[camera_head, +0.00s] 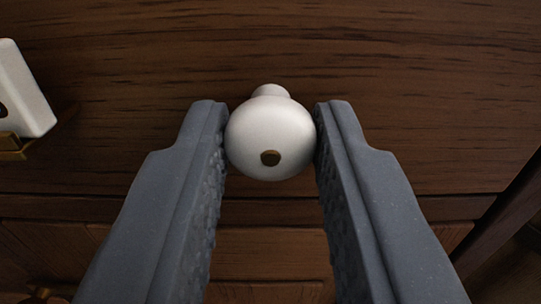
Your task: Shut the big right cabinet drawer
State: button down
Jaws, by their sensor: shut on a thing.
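A dark brown wooden drawer front (420,90) fills most of the view. A round white knob (270,135) with a small brown spot on its face stands out from it on a short white neck. My gripper (271,140) has one grey finger on each side of the knob, and both fingertips touch it. The gripper is shut on the knob. The drawer's top edge is out of view, so I cannot tell how far it stands out.
A white plate in a brass-coloured holder (22,95) sits on the wood at the left edge. Below the drawer front is a lower wooden panel (265,240). A brass-coloured piece (42,296) shows at the bottom left. A dark cabinet edge (505,215) runs along the lower right.

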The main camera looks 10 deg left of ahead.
jog(key=c, duration=1.2)
grip_release()
jog(key=shift+w, duration=0.2)
jog(key=shift+s, duration=0.2)
jog(key=shift+s+d+p, duration=0.4)
jog(key=shift+s+p, duration=0.15)
jog(key=shift+s, duration=1.65)
jog(key=shift+s+d+p, duration=0.45)
jog(key=shift+s+p, duration=0.1)
jog(key=shift+s, duration=1.7)
jog(key=shift+s+d+p, duration=0.4)
jog(key=shift+s+p, duration=0.15)
jog(key=shift+s, duration=1.65)
